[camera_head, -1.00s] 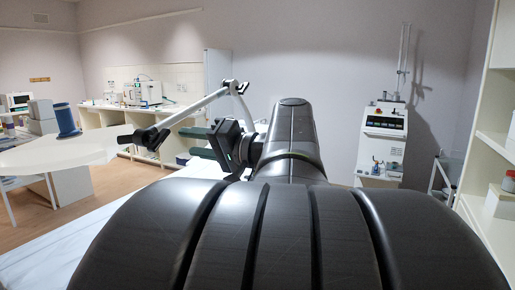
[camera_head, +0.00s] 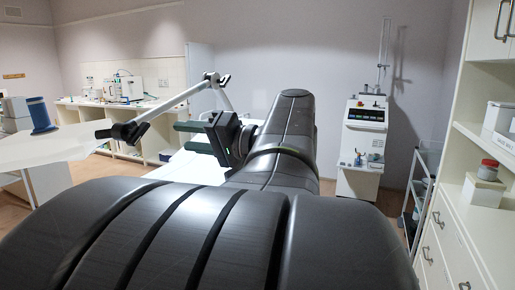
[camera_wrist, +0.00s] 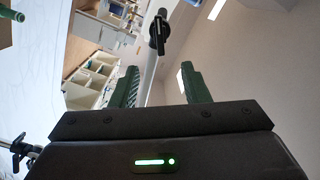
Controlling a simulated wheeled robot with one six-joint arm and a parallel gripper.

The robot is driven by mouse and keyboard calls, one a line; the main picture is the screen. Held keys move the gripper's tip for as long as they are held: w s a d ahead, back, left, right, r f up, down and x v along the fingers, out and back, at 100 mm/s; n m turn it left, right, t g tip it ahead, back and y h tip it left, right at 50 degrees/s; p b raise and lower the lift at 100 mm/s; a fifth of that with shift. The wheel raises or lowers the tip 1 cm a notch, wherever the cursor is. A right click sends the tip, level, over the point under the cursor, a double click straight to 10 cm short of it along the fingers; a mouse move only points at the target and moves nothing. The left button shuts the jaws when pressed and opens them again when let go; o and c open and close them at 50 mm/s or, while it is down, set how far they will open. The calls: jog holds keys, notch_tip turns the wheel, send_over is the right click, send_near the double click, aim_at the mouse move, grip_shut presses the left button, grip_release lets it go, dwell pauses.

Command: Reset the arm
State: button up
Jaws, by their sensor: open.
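My gripper (camera_head: 188,136) is left of centre in the head view, with its two dark green fingers apart and pointing left. The fingers also show in the wrist view (camera_wrist: 160,86), with a gap between them and nothing held. A jointed pale bar (camera_head: 168,105) with black joints runs close by my gripper in the head view. In the wrist view, a black joint (camera_wrist: 158,32) of this bar lies beyond the fingertips, in line with the gap. I cannot tell how far away it is. A white couch surface (camera_head: 190,168) shows partly behind my arm, which hides much of it.
A white table (camera_head: 40,150) with a blue cylinder (camera_head: 40,115) stands at the left. A benchtop (camera_head: 125,103) with instruments runs along the back. A white machine (camera_head: 363,145) stands right of centre, beside a trolley (camera_head: 420,190). Cabinets and shelves (camera_head: 490,165) close off the right side.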

aim_at(144, 132)
jog(key=p+x, duration=0.2)
jog(key=x, duration=1.1)
jog(key=shift+w+a+f, duration=0.1)
jog(key=shift+a, duration=0.05)
